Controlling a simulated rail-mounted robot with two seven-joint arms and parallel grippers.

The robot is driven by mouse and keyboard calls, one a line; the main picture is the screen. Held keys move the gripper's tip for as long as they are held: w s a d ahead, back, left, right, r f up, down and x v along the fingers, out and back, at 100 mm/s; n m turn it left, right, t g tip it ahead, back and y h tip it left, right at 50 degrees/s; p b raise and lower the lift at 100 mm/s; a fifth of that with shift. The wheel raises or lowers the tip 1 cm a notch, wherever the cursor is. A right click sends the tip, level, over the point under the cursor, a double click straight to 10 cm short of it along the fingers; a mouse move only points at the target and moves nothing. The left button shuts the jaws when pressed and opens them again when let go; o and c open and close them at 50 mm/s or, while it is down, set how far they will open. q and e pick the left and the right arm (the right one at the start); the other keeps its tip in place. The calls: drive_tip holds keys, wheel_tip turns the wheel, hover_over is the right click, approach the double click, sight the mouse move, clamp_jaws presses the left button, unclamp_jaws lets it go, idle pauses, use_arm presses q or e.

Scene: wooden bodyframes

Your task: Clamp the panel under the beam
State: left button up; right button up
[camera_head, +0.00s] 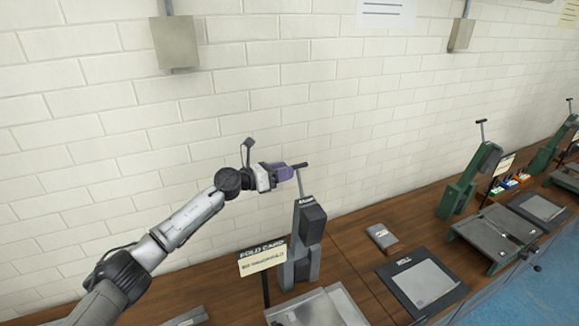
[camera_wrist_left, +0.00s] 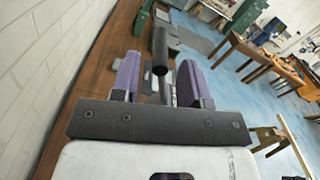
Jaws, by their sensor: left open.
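A grey upright machine (camera_head: 305,240) stands on the wooden bench, with a thin lever (camera_head: 299,183) rising from its top. The lever ends in a black bar handle (camera_head: 302,165). My left gripper (camera_head: 286,171), with purple fingers, is at the left end of this handle. In the left wrist view the fingers are open, and the black handle (camera_wrist_left: 160,50) shows between them with space on both sides. A pale flat metal piece (camera_head: 338,310) lies at the machine's foot, cut by the lower picture edge; I cannot tell whether it is the panel. The beam is not clearly seen. My right gripper is not in view.
A small sign (camera_head: 262,259) stands left of the machine. To the right lie a grey flat box (camera_head: 382,237), a dark board (camera_head: 405,290) and a green machine (camera_head: 458,195). A white brick wall (camera_head: 330,90) runs close behind the bench.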

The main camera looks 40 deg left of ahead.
use_arm(q)
drive_tip(key=shift+x, duration=1.05)
drive_tip(key=shift+c, duration=0.4)
drive_tip(key=shift+f, duration=0.1)
clamp_jaws()
